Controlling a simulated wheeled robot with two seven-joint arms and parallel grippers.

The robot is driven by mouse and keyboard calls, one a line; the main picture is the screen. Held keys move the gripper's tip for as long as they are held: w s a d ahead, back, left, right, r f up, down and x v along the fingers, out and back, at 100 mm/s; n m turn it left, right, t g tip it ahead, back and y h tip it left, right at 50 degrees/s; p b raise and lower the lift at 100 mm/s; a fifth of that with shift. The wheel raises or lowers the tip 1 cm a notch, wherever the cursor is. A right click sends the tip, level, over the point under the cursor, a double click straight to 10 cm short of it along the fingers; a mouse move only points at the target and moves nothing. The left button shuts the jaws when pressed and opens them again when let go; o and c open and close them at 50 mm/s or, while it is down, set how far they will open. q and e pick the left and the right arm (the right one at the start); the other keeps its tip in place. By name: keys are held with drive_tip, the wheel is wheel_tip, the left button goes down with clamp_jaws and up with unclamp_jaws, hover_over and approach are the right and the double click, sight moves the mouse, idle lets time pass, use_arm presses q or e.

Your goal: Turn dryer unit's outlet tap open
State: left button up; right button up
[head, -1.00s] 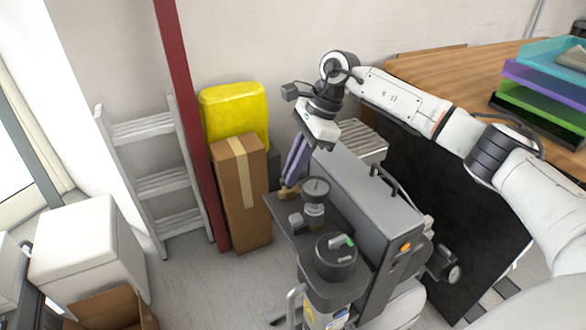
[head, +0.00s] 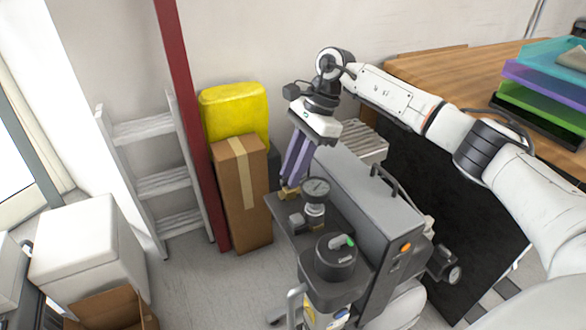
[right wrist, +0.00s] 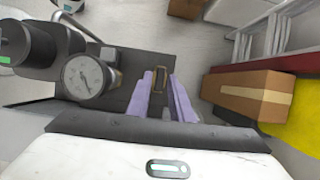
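The dryer unit's outlet tap (head: 289,193) is a small brass piece at the left edge of the grey machine, beside a round pressure gauge (head: 316,188). In the right wrist view its brass handle (right wrist: 158,84) shows as a narrow loop lying lengthwise between the finger lines. My right gripper (head: 290,183) points down at the tap with its purple fingers. In the right wrist view the fingers (right wrist: 160,76) stand apart on either side of the handle; contact is not clear. The tap's lower body is partly hidden. My left gripper is not in view.
The gauge (right wrist: 86,77) and a dark cylinder (head: 336,257) with a green-marked top stand close by. A grey housing (head: 370,195) with a carry handle is to the right. A cardboard box (head: 240,190), yellow container (head: 233,108) and ladder (head: 165,182) stand behind left.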

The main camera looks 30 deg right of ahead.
drive_tip(key=shift+o, duration=0.7)
drive_tip(key=p+v, duration=0.1)
drive_tip(key=v, duration=0.9)
drive_tip(key=shift+d+r, duration=0.1)
drive_tip(key=shift+d, duration=0.05)
